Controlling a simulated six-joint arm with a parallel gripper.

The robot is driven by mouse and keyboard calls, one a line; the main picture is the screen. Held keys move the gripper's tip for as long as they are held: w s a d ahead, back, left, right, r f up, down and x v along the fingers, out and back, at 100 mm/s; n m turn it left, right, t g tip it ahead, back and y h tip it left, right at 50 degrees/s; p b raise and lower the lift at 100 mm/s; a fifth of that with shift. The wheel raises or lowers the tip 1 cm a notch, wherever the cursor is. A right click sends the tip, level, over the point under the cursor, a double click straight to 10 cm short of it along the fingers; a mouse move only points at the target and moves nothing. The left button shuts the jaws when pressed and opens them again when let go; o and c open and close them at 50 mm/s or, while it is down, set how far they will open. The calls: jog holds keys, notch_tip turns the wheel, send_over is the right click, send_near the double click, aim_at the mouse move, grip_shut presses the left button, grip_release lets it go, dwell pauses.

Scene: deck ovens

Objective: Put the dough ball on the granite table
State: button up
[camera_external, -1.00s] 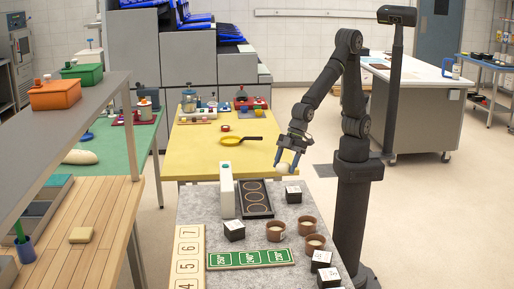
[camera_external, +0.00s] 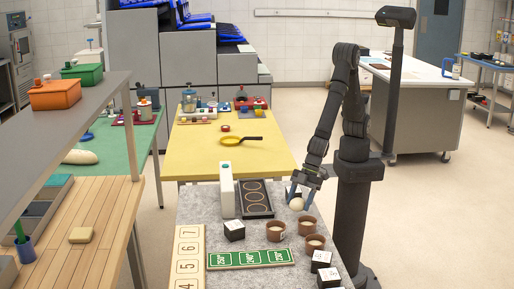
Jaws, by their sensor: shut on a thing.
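The pale dough ball (camera_external: 296,204) is between the fingertips of my gripper (camera_external: 298,202), which is shut on it. Ball and gripper are over the right side of the grey speckled granite table (camera_external: 200,212), just behind the brown cups. I cannot tell whether the ball touches the tabletop or hangs just above it. My fingers partly hide a white-topped dark block (camera_external: 291,189) behind the ball.
Brown cups (camera_external: 275,231) and (camera_external: 307,225) stand close in front. A dark tray with rings (camera_external: 256,198), a white upright box (camera_external: 227,191), a green number board (camera_external: 250,258) and several dark blocks share the table. A yellow table (camera_external: 215,160) adjoins behind.

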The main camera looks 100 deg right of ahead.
aim_at(300, 207)
jog(key=shift+f, duration=1.85)
jog(key=shift+f, duration=0.15)
jog(key=o, duration=0.9)
jog(key=shift+o, duration=0.2)
jog(key=shift+s+d+r, duration=0.1)
jog(key=shift+r, duration=0.35)
jog(key=v, duration=1.1)
jog(key=shift+s, duration=0.1)
